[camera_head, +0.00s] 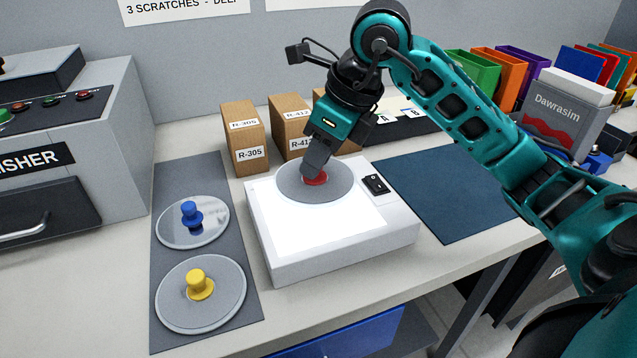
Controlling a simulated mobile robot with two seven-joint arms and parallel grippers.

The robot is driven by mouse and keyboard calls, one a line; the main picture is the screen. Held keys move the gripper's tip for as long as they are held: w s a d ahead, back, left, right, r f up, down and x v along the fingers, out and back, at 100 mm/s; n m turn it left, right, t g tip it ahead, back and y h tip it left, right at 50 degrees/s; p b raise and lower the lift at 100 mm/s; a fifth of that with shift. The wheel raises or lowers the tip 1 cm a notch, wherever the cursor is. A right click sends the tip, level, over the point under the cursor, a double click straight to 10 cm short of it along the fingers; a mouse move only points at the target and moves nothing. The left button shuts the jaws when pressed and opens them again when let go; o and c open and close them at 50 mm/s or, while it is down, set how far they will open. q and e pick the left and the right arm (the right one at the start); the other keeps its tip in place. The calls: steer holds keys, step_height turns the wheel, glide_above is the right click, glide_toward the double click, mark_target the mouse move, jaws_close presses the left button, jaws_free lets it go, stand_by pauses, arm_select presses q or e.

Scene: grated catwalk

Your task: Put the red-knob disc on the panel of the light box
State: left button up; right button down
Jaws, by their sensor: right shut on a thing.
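The red-knob disc (293,184) is a grey round plate with a red knob at its middle. It is over the back part of the glowing white panel (310,225) of the light box (290,268). It looks level; I cannot tell whether it touches the panel. My right gripper (315,175) comes down from above and is shut on the red knob, hiding most of it. My left gripper is not in view.
A blue-knob disc (170,229) and a yellow-knob disc (228,306) lie on a grey mat (190,172) at left. Cardboard boxes (243,138) stand behind the light box. A dark blue mat (440,195) lies clear at right. A black switch (375,184) is on the light box.

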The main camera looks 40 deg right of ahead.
mark_target(319, 178)
steer(key=shift+f+b, duration=0.6)
steer(key=shift+f, duration=1.75)
steer(key=c, duration=0.9)
jaws_free()
steer(key=shift+r, duration=0.1)
steer(key=shift+r+p, duration=0.35)
steer(key=shift+r, duration=0.2)
steer(key=p+v, duration=0.1)
steer(key=v, duration=1)
steer(key=shift+s+d+p, duration=0.15)
steer(key=shift+p, duration=0.2)
